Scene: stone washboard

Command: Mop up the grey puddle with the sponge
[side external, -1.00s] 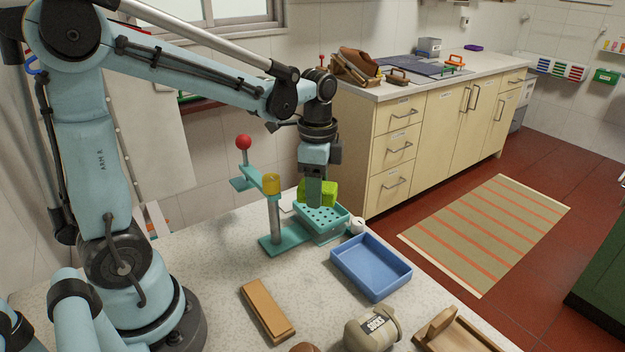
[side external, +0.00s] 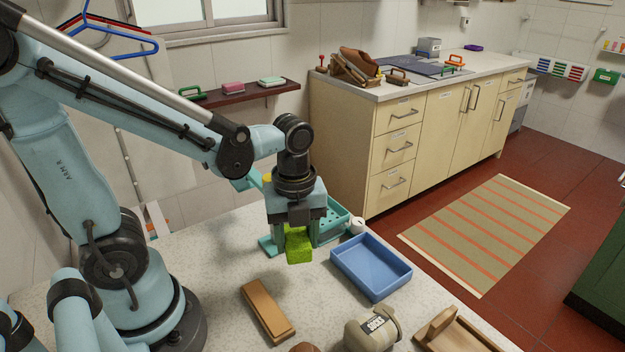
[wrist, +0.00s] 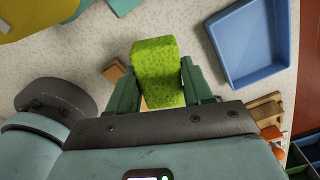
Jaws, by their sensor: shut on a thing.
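The bright green sponge (side external: 298,245) is held between the fingers of my gripper (side external: 299,228), above the speckled stone worktop (side external: 215,235). In the wrist view the sponge (wrist: 156,62) fills the space between the two dark green fingers (wrist: 158,88) and sticks out past them. I cannot make out the grey puddle against the speckled stone in either view.
A teal perforated tray (side external: 334,217) stands just behind my gripper. A blue tray (side external: 371,267) lies to the right, a wooden block (side external: 268,310) in front, and a tan container (side external: 372,329) at the front right. The worktop left of the block is clear.

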